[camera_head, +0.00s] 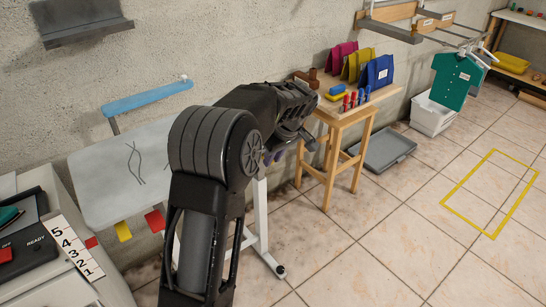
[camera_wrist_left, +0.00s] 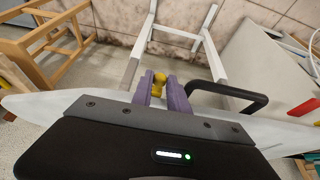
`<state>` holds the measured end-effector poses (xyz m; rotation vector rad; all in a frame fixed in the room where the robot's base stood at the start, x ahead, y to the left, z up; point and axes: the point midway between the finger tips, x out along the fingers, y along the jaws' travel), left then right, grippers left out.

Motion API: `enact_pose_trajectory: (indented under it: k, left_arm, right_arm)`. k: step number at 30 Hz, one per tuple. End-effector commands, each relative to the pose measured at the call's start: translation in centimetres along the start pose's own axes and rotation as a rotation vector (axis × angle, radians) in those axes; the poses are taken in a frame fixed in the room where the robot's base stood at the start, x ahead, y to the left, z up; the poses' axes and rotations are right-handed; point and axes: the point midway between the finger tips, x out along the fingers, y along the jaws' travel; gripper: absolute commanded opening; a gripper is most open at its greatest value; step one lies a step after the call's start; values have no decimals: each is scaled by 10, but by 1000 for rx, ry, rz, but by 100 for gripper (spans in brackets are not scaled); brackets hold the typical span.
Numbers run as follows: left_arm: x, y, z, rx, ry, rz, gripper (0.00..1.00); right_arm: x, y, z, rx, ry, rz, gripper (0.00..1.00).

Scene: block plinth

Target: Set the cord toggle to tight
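In the wrist view, the two purple fingers of my left gripper (camera_wrist_left: 166,92) stand close together with a small yellow knob-like piece (camera_wrist_left: 157,84) filling the gap. It looks like the cord toggle, but I cannot make out a cord. In the head view my left arm reaches across to the right end of the pale ironing-board-like surface (camera_head: 100,180), and the purple fingertips (camera_head: 275,156) show just past the black wrist. The yellow piece is hidden there. My right gripper is in neither view.
A wooden table (camera_head: 335,112) with bags and small tools stands right of the gripper. White legs (camera_head: 262,225) stand under the board. A black loop handle (camera_wrist_left: 245,96) is beside the fingers in the wrist view. The tiled floor at right is mostly clear.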

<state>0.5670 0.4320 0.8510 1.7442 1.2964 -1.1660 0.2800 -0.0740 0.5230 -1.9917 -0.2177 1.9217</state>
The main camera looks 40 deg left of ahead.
Motion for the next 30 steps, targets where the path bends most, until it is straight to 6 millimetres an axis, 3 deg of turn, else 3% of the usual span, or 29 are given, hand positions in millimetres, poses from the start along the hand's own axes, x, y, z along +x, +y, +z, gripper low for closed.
enact_pose_trajectory:
  k: [6,30]
  left_arm:
    - [0,0,0,0,0,1,0]
    - [0,0,0,0,1,1,0]
  right_arm:
    - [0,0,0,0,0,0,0]
    - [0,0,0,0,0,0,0]
